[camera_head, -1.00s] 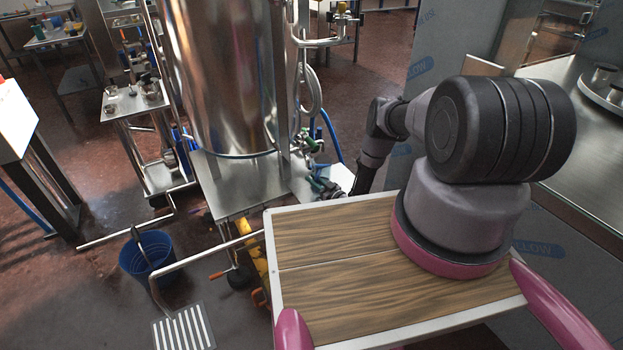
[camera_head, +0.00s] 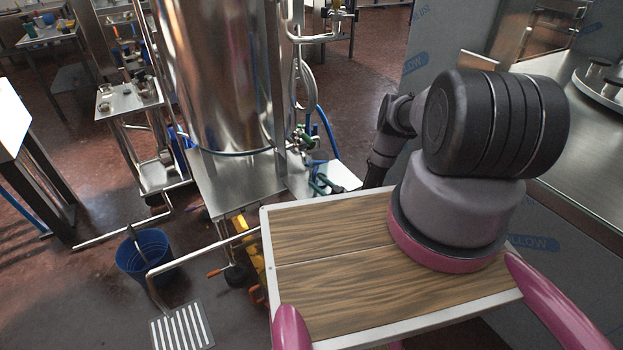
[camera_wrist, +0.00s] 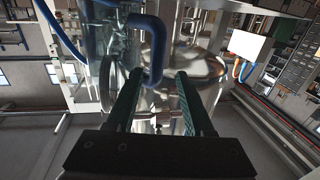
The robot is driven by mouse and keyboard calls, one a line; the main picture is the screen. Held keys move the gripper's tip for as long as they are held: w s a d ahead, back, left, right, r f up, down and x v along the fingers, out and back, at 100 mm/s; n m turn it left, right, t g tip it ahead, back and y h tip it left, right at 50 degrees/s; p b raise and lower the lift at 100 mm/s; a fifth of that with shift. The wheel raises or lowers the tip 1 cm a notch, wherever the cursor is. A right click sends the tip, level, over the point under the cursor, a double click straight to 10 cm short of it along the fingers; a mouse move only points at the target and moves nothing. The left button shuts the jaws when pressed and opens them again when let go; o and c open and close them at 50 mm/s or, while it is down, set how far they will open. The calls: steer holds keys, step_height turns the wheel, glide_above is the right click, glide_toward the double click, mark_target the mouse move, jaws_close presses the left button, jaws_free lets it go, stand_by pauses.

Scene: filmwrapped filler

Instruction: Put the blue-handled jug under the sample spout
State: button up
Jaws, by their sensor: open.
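In the wrist view my gripper (camera_wrist: 158,75) is open, with two dark green fingers. A thick blue curved bar (camera_wrist: 155,45), which looks like the jug's handle, hangs down between and beyond the fingertips. To its left is a clear, glassy body (camera_wrist: 112,45) that seems to be the jug. I cannot tell whether a finger touches the handle. In the head view the jug cannot be made out clearly, and my arm runs down behind the wooden top. Valves and fittings (camera_head: 303,138) sit at the lower right of the steel tank (camera_head: 222,80); the sample spout cannot be singled out.
A steel platform (camera_head: 235,185) lies under the tank. A blue bucket (camera_head: 143,257) and a striped floor grate (camera_head: 181,328) are at the lower left. A small trolley (camera_head: 128,100) stands left of the tank. A steel counter (camera_head: 575,140) is at the right.

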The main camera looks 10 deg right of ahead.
steer(key=v, duration=0.6)
steer(key=shift+s, duration=0.2)
